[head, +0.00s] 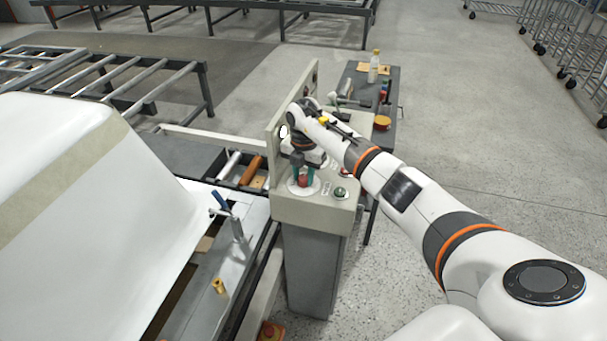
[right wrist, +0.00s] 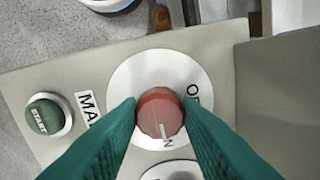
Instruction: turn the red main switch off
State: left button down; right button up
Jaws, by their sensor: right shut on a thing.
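The red main switch (right wrist: 160,113) is a round knob on a white dial plate (right wrist: 125,80) on the panel top. Its white mark points down in the right wrist view, toward the partly hidden ON label. Letters of the OFF label show to the right. My right gripper (right wrist: 160,106) has its green fingers closed on both sides of the knob. In the head view the red switch (head: 303,182) shows just below the fingertips of my right gripper (head: 302,172). My left gripper is not in view.
A green START button (right wrist: 47,115) sits beside the switch; it also shows in the head view (head: 340,193). An upright panel (head: 290,105) rises behind the console. A dark table (head: 395,85) with bottles stands beyond. A large white shell (head: 80,190) lies at left.

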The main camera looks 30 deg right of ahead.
jog(key=n+b, duration=0.2)
jog(key=n, duration=0.2)
jog(key=shift+d, duration=0.1)
jog(key=n+b, duration=0.2)
jog(key=n, duration=0.3)
jog(key=shift+n+b, duration=0.3)
jog(key=shift+n, duration=0.1)
jog(key=n+b, duration=0.1)
jog(key=n, duration=0.3)
jog(key=shift+b, duration=0.3)
jog(key=shift+r+n+b, duration=0.1)
jog(key=shift+n+b, duration=0.4)
jog(key=shift+n, duration=1.6)
jog(key=o, duration=1)
